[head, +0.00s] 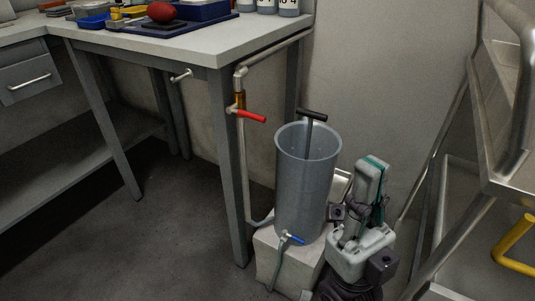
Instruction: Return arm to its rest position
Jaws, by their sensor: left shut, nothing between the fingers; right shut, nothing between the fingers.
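My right arm, grey-white with a teal stripe and dark joints, stands folded at the lower right of the head view. The dark parts of my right gripper (338,212) show beside the grey cylinder's lower right side. Its fingers are small and partly hidden by the arm, and I see nothing held in it. I cannot tell whether it touches the cylinder. My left gripper and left arm are not in view.
The tall open grey cylinder (303,185), with a black-handled rod (311,115) in it, stands on a pale block (267,262). A red-handled tap (250,116) is by the workbench (190,47). A metal-framed cart (505,165) is at right. Floor at left is clear.

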